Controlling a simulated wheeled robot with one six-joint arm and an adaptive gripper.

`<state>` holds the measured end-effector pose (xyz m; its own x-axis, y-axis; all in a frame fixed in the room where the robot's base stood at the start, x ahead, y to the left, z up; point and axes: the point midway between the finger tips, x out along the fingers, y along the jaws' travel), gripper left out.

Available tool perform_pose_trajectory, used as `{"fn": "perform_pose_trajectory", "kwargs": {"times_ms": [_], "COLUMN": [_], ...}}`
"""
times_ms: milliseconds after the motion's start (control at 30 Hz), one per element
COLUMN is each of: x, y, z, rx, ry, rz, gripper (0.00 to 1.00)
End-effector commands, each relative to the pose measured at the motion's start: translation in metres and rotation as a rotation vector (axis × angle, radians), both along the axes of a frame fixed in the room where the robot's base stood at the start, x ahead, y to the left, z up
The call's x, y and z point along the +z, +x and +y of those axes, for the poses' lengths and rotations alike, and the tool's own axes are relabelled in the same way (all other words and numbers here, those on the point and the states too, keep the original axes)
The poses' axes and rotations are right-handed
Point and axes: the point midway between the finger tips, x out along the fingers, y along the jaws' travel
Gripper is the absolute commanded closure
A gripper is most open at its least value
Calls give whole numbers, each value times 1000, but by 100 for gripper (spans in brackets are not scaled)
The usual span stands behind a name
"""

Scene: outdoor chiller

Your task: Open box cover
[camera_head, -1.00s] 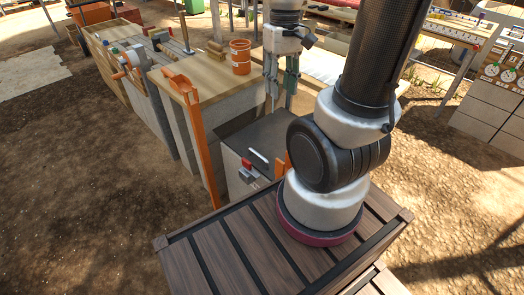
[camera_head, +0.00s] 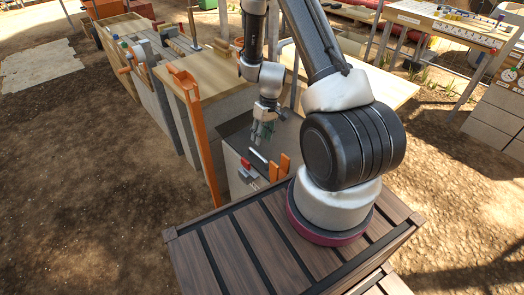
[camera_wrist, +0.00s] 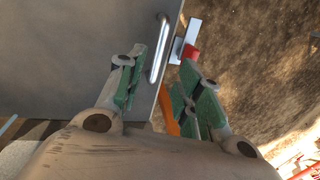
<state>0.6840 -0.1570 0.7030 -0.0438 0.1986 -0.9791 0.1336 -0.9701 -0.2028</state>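The box (camera_head: 232,174) is grey and stands beside the wooden bench. Its flat dark grey cover (camera_head: 237,133) appears shut and fills the upper left of the wrist view (camera_wrist: 70,50). A silver bar handle (camera_head: 257,156) lies along the cover's edge. It also shows in the wrist view (camera_wrist: 158,48). A red latch piece (camera_head: 245,163) sits on the front beside the handle. My gripper (camera_head: 263,133) points down over the cover, near the handle. In the wrist view its green-padded fingers (camera_wrist: 163,65) are apart with nothing between the pads; the handle shows beyond their tips.
A wooden-topped bench (camera_head: 188,72) with an orange upright (camera_head: 207,150) stands left of the box. Orange pieces (camera_head: 279,167) stand between the box and my base. Open dirt ground (camera_head: 80,200) lies at left. A second table (camera_head: 450,22) stands at the far right.

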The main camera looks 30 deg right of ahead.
Motion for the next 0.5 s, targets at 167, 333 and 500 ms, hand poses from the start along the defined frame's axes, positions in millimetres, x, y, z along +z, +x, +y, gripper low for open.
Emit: {"fn": "perform_pose_trajectory", "kwargs": {"times_ms": [167,333,500], "x": [-11,-39,-64], "y": [1,-1,-2], "z": [0,6,11], "rx": [56,56,55], "ry": [-5,-5,-5], "rz": [-17,-16,-16], "gripper": [65,65,65]}}
